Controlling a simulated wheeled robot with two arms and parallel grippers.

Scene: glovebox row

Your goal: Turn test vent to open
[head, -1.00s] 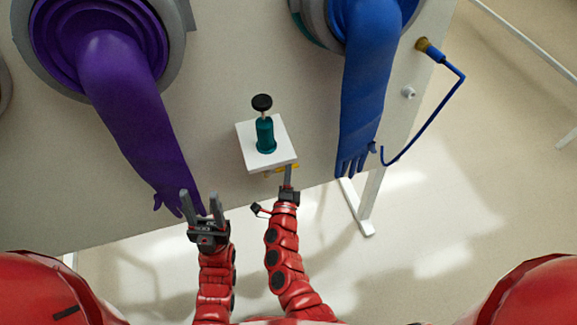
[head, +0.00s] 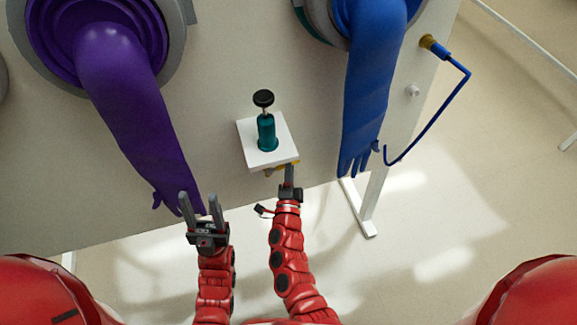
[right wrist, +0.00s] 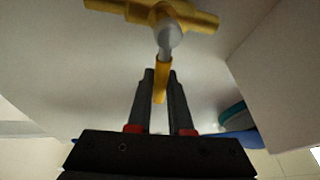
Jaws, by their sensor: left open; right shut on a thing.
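The test vent is a yellow valve (right wrist: 170,14) with a grey stem and a yellow lever (right wrist: 161,80), seen from below in the right wrist view. In the head view only a bit of yellow (head: 289,164) shows under the front edge of the white shelf; the rest is hidden. My right gripper (right wrist: 161,82) is shut on the lever, with its fingers on either side of it. It also shows below the shelf in the head view (head: 289,170). My left gripper (head: 200,200) is open and empty, beside the purple glove's fingers.
A white shelf (head: 248,143) carries a teal cylinder with a black knob (head: 266,130). A purple glove (head: 135,115) hangs at left and a blue glove (head: 367,90) at right. A blue hose (head: 440,110) runs along the panel's right edge.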

